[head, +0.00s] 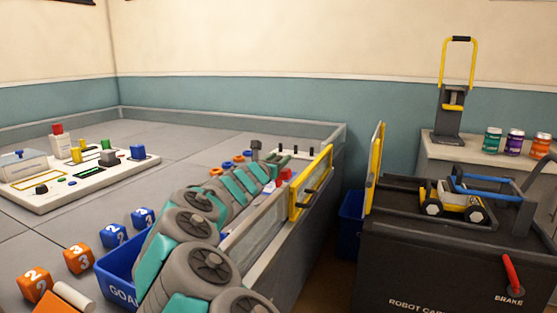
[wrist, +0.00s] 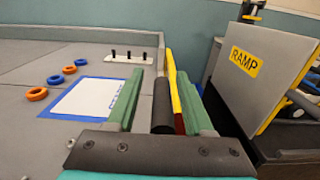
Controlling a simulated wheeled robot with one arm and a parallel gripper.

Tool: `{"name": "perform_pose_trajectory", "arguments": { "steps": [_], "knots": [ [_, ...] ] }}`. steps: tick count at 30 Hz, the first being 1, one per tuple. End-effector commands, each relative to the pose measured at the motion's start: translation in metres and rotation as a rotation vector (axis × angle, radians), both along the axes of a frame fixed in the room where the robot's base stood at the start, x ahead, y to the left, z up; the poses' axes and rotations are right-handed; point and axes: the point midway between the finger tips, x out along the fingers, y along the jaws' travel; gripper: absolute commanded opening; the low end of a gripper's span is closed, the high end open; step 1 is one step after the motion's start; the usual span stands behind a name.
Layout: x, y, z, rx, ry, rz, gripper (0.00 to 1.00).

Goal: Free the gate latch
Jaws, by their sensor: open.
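The yellow-edged gate (head: 325,165) stands at the right edge of the grey table, with dark fittings on it. A red part (head: 284,175) shows beside it, near the end of my arm. My gripper (head: 266,170) is open at that edge; its fingertips are small and partly covered in the head view. In the wrist view its two green fingers (wrist: 161,74) lie either side of a black cylinder (wrist: 162,118), the yellow gate edge (wrist: 171,75) and a dark red strip (wrist: 180,122). I cannot tell which part is the latch, or whether a finger touches anything.
A dark robot cart (head: 400,262) with a toy vehicle (head: 452,200) stands right, across a gap. Its upright RAMP panel (wrist: 262,72) is close by on the right. Orange and blue rings (wrist: 54,80), a white sheet (wrist: 95,98) and a black-pegged strip (wrist: 128,57) lie on the table.

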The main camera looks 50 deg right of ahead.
Motion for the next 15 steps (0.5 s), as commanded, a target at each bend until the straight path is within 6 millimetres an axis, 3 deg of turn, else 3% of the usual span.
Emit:
{"name": "perform_pose_trajectory", "arguments": {
  "steps": [5,15],
  "knots": [
    [-0.001,0.006,0.000,-0.001,0.001,0.001,0.52],
    [-0.017,0.051,0.001,-0.004,0.001,0.001,0.52]
  ]
}}
